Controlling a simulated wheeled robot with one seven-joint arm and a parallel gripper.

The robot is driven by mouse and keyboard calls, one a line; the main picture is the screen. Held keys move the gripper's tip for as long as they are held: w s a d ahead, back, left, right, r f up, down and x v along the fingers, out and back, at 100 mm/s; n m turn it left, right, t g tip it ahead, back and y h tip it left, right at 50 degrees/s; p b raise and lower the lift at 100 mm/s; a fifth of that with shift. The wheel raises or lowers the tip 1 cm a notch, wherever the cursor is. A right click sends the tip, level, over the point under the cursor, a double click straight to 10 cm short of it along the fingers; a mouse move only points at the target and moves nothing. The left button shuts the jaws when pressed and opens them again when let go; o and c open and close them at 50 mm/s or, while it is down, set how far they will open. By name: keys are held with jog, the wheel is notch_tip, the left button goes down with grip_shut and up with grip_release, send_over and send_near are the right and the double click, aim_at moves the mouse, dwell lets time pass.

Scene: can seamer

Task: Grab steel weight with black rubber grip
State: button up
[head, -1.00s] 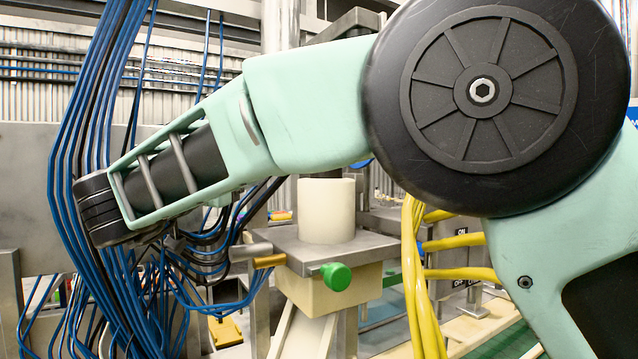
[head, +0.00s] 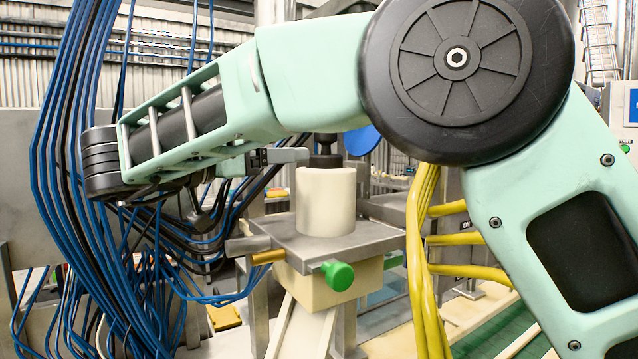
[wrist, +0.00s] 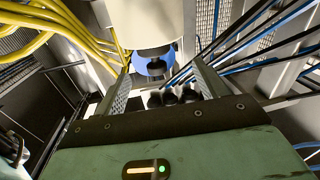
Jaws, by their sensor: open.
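A dark piece (head: 326,160) with a wide base and a narrower neck stands on top of a cream cylinder (head: 326,202) in the head view. It looks like the steel weight with its black grip, but my arm hides its upper part. My gripper (head: 303,156) is just left of it, with its fingers pointing right toward it. In the wrist view my gripper (wrist: 165,88) is open. The dark piece (wrist: 155,50) shows ahead, between and beyond the fingertips, against a blue disc. Nothing is visibly held. I cannot tell whether the fingers touch it.
The cream cylinder stands on a grey metal plate (head: 375,238) with a green knob (head: 337,275) in front. Blue cables (head: 60,190) hang at the left, close to my wrist. Yellow hoses (head: 425,230) run at the right. A blue disc (head: 362,141) is behind.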

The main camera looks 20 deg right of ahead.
aim_at(322, 149)
jog(key=p+x, duration=0.1)
jog(key=x, duration=0.2)
jog(key=p+x, duration=0.1)
jog(key=x, duration=0.2)
jog(key=p+x, duration=0.1)
jog(key=x, duration=0.1)
jog(key=shift+s+d+r, duration=0.25)
jog(key=shift+d+r, duration=0.15)
jog(key=shift+d, duration=0.15)
jog(key=shift+w+d+f+p, duration=0.15)
jog(key=shift+w+d+p, duration=0.05)
jog(key=shift+d+p, duration=0.15)
jog(key=c, duration=1.5)
